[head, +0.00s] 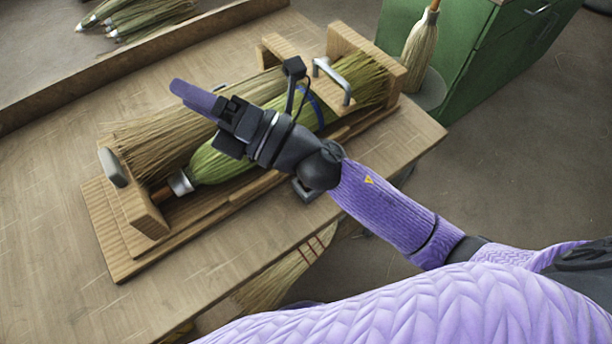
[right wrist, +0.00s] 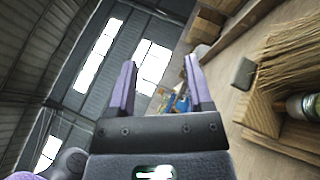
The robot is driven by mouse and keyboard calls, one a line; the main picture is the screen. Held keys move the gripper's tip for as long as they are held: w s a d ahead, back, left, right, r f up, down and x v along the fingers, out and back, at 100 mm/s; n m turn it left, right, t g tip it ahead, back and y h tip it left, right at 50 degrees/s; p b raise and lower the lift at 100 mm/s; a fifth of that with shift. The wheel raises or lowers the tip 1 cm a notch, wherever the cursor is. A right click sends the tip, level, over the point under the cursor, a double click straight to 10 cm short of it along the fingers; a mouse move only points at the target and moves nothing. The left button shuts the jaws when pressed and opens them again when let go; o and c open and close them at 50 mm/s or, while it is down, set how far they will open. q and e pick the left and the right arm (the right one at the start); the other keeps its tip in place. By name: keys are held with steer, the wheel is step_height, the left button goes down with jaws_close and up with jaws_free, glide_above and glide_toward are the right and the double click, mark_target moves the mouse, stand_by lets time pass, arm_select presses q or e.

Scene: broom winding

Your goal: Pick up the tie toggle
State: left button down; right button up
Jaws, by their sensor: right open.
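My right gripper (head: 192,97) reaches across the broom jig in the head view, its purple fingers pointing up-left. In the right wrist view the two fingers (right wrist: 160,63) stand apart with nothing between them. I cannot tell for certain which part is the tie toggle. A blue band (head: 317,107) crosses the green broom (head: 218,160), partly hidden by my arm. My left gripper is not in view.
The wooden jig (head: 147,204) stands on the table (head: 48,262), with a metal handle (head: 334,80) at its right part. A raised ledge (head: 130,57) runs along the back. A green cabinet (head: 460,60) stands at right. The table's left front is clear.

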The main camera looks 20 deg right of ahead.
steer(key=s+a+f+n+g+h, duration=0.1)
steer(key=s+f+n+g+h, duration=0.2)
steer(key=n+g, duration=0.55)
steer(key=s+a+f+n+g+h, duration=0.1)
steer(key=s+a+f+n+g, duration=0.15)
steer(key=f+n+g, duration=0.65)
steer(key=w+d+n+t+h, duration=0.1)
steer(key=d+n+h, duration=0.1)
steer(key=d+h, duration=0.2)
steer(key=w+d+f+n+t+h, duration=0.1)
steer(key=w+d+n+t+h, duration=0.1)
steer(key=d+h, duration=0.3)
steer(key=w+d+f+n+t+h, duration=0.1)
steer(key=w+d+n+h, duration=0.1)
steer(key=d, duration=0.6)
steer(key=shift+n+h, duration=0.65)
steer(key=shift+h, duration=0.55)
steer(key=f+b, duration=0.1)
steer(key=f, duration=0.4)
steer(key=f+b, duration=0.1)
steer(key=f, duration=0.3)
steer(key=shift+w+d+f, duration=0.1)
steer(key=shift+d+f, duration=0.1)
steer(key=shift+f, duration=0.15)
steer(key=shift+c, duration=0.3)
steer(key=shift+r, duration=0.1)
jaws_close()
